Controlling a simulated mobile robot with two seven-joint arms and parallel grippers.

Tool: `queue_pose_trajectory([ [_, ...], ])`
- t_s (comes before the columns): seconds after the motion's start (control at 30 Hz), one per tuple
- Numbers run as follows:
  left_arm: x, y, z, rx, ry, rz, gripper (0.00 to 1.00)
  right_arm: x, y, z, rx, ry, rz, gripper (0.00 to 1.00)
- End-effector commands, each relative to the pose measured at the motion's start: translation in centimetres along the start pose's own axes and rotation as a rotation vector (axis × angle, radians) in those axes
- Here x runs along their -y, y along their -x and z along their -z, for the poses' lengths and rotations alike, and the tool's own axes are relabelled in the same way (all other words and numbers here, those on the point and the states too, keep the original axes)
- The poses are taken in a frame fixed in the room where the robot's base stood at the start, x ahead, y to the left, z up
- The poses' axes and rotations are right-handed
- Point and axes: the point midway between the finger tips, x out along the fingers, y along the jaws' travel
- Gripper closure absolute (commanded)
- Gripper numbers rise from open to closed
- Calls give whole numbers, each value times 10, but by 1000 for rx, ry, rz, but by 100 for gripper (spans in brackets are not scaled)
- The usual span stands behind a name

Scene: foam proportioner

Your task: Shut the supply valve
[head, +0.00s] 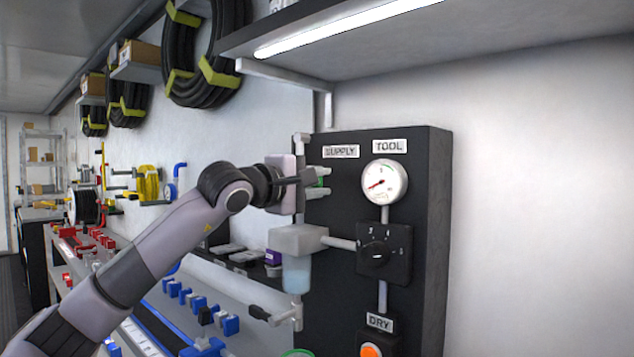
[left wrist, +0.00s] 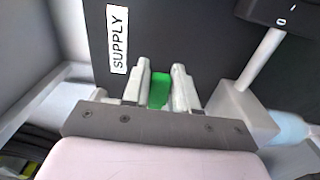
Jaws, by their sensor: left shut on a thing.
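The supply valve is on the black panel (head: 410,290), below the SUPPLY label (head: 341,151). Its green handle (left wrist: 160,90) shows between my left gripper's fingers in the left wrist view, and a bit of green shows in the head view (head: 320,181). My left gripper (head: 322,182) reaches in from the left and is shut on the green handle. The fingers hide most of the valve body. The SUPPLY label also shows in the left wrist view (left wrist: 118,40). My right gripper is not in view.
A pressure gauge (head: 384,182) and a black rotary knob (head: 376,254) sit right of the gripper. A filter bowl (head: 297,272) hangs just below it. A lit shelf (head: 330,28) overhangs the panel. A bench with blue and red fittings lies at lower left.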

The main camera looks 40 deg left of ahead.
Motion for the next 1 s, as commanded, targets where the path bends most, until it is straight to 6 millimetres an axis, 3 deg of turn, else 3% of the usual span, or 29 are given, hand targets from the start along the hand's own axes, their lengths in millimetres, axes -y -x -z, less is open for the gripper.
queue_pose_trajectory([
  [0.07, 3, -1, 0, 0, -2, 7, 100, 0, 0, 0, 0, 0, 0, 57],
  [0.1, 3, -1, 0, 0, -1, 7, 69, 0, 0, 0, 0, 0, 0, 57],
  [0.17, 3, -1, 0, 1, -1, 7, 51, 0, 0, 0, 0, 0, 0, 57],
  [0.57, 2, 7, 0, 1, 0, 1, 51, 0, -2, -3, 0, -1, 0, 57],
  [1.0, 3, 66, 0, -1, 0, 4, 51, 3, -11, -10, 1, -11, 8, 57],
])
